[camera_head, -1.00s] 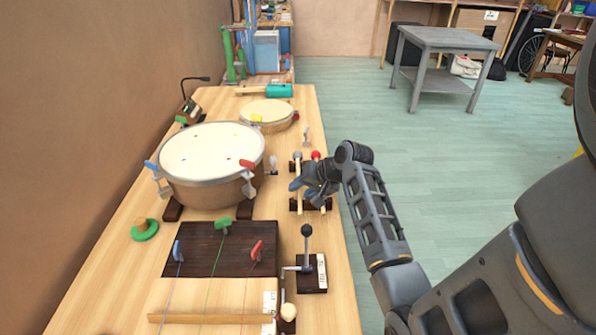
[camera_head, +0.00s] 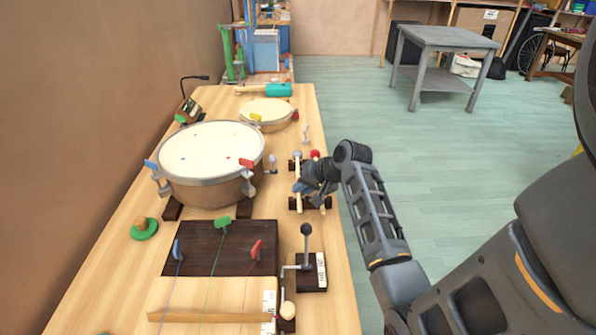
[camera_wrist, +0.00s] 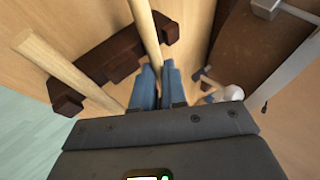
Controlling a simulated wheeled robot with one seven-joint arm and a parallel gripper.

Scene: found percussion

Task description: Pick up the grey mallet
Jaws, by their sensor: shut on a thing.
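The grey mallet (camera_head: 297,155) lies in a dark wooden rack on the bench, its grey head at the far end and its pale handle running toward me. The red mallet (camera_head: 315,154) lies beside it on the right. My gripper (camera_head: 300,187) is over the rack, shut on the grey mallet's handle. In the wrist view, the blue fingertips (camera_wrist: 160,80) close on that handle (camera_wrist: 146,35). The other handle (camera_wrist: 60,65) lies to the left, clear of the fingers. The heads are out of the wrist view. The grey mallet still appears to be in the rack.
The dark rack (camera_wrist: 115,60) crosses under the handles. A large drum (camera_head: 210,180) with clamps stands just left of my gripper. A lever on a dark block (camera_head: 311,272) stands nearer me. A smaller drum (camera_head: 268,110) is farther back. Open floor lies right of the bench.

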